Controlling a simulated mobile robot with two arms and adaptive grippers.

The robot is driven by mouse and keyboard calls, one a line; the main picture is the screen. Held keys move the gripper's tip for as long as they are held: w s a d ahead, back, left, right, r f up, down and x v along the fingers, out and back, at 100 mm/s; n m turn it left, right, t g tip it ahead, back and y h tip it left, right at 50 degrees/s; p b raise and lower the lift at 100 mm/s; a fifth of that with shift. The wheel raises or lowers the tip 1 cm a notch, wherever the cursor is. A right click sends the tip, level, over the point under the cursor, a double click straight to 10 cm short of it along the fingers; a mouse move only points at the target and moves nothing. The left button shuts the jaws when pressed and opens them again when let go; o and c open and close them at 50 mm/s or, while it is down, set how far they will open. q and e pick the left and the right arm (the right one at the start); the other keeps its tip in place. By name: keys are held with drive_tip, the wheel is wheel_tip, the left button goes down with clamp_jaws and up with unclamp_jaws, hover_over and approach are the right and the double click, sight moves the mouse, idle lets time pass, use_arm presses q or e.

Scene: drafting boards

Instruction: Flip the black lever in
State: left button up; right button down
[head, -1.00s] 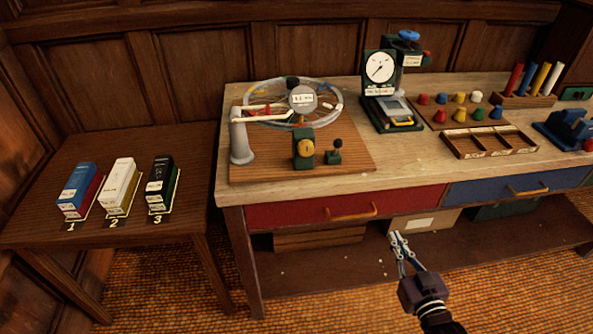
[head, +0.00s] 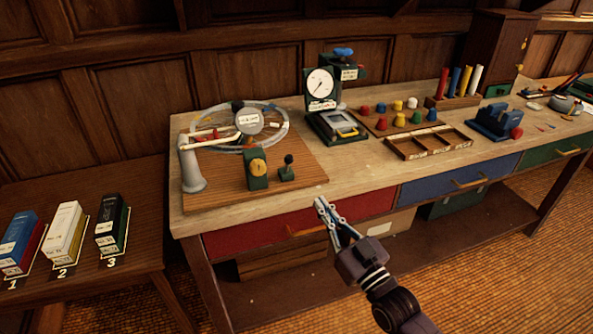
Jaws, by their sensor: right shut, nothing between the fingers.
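The black lever (head: 288,167) is a short stick with a dark knob on a small green base. It stands on the wooden drafting board (head: 225,197), right of a green block with a yellow knob (head: 257,168). The lever looks close to upright; its exact tilt is too small to tell. My right gripper (head: 320,202) is shut and empty. It appears in front of the bench's front edge, below and to the right of the lever in the picture, apart from it. My left gripper is not in view.
A wheel with a grey post (head: 191,168) stands on the board behind the lever. A dial gauge (head: 321,86), colored knobs and a divided wooden tray (head: 422,143) are to the right. A side table (head: 136,266) holds three numbered boxes. Drawers front the bench.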

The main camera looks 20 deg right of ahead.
drive_tip(key=p, duration=0.2)
approach(288, 165)
drive_tip(key=w+r, duration=0.2)
drive_tip(key=w, duration=0.1)
drive_tip(key=w+a+r, duration=0.1)
drive_tip(key=w, duration=0.1)
drive_tip(key=shift+r, duration=0.2)
